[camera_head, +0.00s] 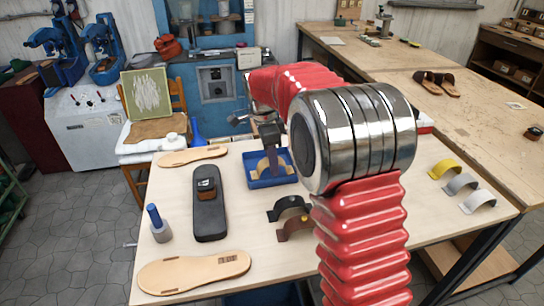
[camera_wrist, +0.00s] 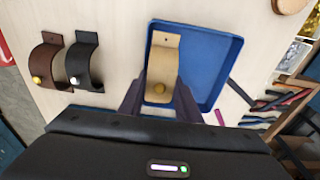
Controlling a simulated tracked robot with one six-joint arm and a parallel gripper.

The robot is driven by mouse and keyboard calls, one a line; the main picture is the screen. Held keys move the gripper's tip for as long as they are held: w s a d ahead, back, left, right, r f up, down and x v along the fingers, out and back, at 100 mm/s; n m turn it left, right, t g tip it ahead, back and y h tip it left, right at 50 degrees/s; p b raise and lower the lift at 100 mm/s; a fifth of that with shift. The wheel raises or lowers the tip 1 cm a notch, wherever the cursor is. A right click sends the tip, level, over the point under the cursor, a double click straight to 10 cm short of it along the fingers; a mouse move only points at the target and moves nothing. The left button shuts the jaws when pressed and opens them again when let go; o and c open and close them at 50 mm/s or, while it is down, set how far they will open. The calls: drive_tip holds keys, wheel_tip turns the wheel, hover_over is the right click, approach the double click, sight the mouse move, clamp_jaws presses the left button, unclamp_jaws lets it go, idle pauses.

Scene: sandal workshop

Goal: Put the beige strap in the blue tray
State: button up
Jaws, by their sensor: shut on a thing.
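The beige strap (camera_wrist: 163,58) is a curved band with a brass-coloured stud, held between the two fingers of my gripper (camera_wrist: 160,92). In the head view my gripper (camera_head: 270,148) points down over the blue tray (camera_head: 272,183), and the strap (camera_head: 262,166) shows within the tray's outline. In the wrist view the strap lies over the left part of the tray (camera_wrist: 222,62). I cannot tell whether the strap touches the tray floor. The rest of the tray looks empty.
A black strap (camera_wrist: 82,62) and a brown strap (camera_wrist: 45,62) stand left of the tray in the wrist view. Yellow, grey and white straps (camera_head: 445,168) stand at right.

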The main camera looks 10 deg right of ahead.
drive_tip(key=shift+s+f, duration=0.15)
drive_tip(key=shift+f, duration=1.2)
drive_tip(key=o, duration=1.2)
drive_tip(key=shift+o, duration=1.9)
drive_tip(key=shift+r, duration=1.05)
drive_tip(key=shift+w+r, duration=0.2)
drive_tip(key=shift+r, duration=2.45)
drive_tip(key=shift+s, duration=0.1)
